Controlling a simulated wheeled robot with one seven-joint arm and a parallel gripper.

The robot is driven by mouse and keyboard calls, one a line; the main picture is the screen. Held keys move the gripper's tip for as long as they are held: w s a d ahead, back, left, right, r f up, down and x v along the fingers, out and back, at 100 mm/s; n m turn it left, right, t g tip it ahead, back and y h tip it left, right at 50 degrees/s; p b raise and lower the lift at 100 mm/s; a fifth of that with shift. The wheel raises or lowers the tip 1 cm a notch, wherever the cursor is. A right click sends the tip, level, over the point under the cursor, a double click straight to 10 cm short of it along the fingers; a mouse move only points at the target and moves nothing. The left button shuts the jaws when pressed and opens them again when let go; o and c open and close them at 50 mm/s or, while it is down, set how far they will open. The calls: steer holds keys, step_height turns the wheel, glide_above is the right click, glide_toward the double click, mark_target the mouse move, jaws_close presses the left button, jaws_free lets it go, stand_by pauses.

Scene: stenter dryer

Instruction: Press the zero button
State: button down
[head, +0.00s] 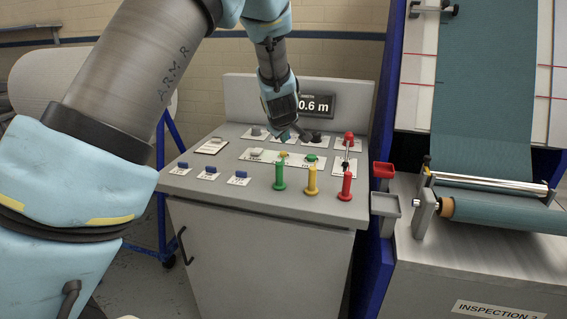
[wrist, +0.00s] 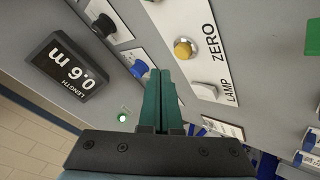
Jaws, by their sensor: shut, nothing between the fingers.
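The zero button is a round yellow button (wrist: 183,48) in the wrist view, beside the printed word ZERO on a white plate. In the head view, a yellow button (head: 284,154) in the middle of the same plate appears to be it. My gripper (head: 293,135) is above the console, just behind that plate. In the wrist view its green fingers (wrist: 164,75) are shut and empty, with their tips between a blue button (wrist: 139,68) and the zero button. I see no contact with the zero button, but the exact height is unclear.
A white LAMP button (wrist: 205,90) shares the plate. A black knob (wrist: 103,25) is near the blue button. The length display (head: 316,106) reads 0.6 m. Green (head: 279,176), yellow (head: 311,179) and red (head: 347,186) upright handles stand along the front of the console.

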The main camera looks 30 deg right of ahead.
steer(key=shift+f+b, duration=0.3)
steer(key=shift+f, duration=0.5)
steer(key=shift+f, duration=0.15)
stand_by(1.3)
steer(key=shift+f, duration=0.3)
steer(key=shift+f+b, duration=0.6)
steer(key=shift+b, duration=0.05)
stand_by(0.6)
stand_by(0.4)
steer(key=shift+r+p, duration=1)
steer(key=shift+r, duration=0.05)
step_height(320, 180, up, 5)
steer(key=p, duration=0.4)
steer(key=shift+p, duration=0.4)
